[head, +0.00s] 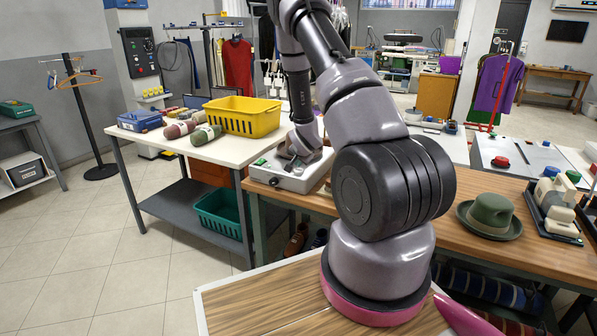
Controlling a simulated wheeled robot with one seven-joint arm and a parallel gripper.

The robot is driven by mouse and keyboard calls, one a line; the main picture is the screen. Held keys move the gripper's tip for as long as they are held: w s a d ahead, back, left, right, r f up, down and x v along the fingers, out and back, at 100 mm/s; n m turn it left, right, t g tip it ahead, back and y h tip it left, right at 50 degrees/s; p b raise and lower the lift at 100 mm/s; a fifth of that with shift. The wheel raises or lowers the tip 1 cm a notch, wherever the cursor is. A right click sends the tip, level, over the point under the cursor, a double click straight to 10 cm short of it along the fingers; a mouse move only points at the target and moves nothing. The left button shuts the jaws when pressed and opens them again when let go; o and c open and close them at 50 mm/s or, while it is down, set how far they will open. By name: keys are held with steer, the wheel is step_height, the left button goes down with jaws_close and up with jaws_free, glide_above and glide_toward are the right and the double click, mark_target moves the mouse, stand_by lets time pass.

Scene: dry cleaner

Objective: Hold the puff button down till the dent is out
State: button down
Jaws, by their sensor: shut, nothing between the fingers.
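My arm reaches from the front toward the back left. My gripper (293,163) is low over a white control box (285,180) at the left end of the wooden table. The fingers are shut and hold nothing; they are small here and partly hidden by the wrist. A green button (260,162) shows on the box, left of the fingers. I cannot tell whether the fingertips touch a button or which one is the puff button. An olive-green hat (490,213) sits brim down on the right of the table. I cannot make out a dent on its visible side.
A dark tray with a cream device (554,203) stands right of the hat. A panel with a red button (500,162) is behind. A white table (225,152) at left bears a yellow basket (242,117) and rolled cloths. Wood between my arm and the hat is clear.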

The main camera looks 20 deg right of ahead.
steer(key=shift+r, duration=0.15)
steer(key=shift+r, duration=2.5)
steer(key=shift+r, duration=0.2)
step_height(320, 180, up, 12)
glide_above(298, 171)
steer(key=s+a, duration=0.3)
steer(key=s+a+r+n+y, duration=0.1)
steer(key=s+a+r, duration=0.2)
steer(key=s+r, duration=0.25)
steer(key=s+a+r+n+y, duration=0.1)
steer(key=s+a+r+n, duration=0.2)
steer(key=r, duration=0.4)
steer(key=s+a+r+n+y, duration=0.1)
steer(key=s+a+r, duration=0.2)
steer(key=s, duration=0.5)
steer(key=s+a+r+n+g, duration=0.1)
steer(key=s+a+r, duration=0.2)
steer(key=s, duration=0.5)
steer(key=s+a+r+n+y, duration=0.1)
steer(key=s+a+r+n, duration=0.1)
steer(key=s, duration=0.6)
steer(key=shift+s+a+r+g+y, duration=0.3)
steer(key=shift+a+r, duration=0.1)
steer(key=shift+r, duration=0.5)
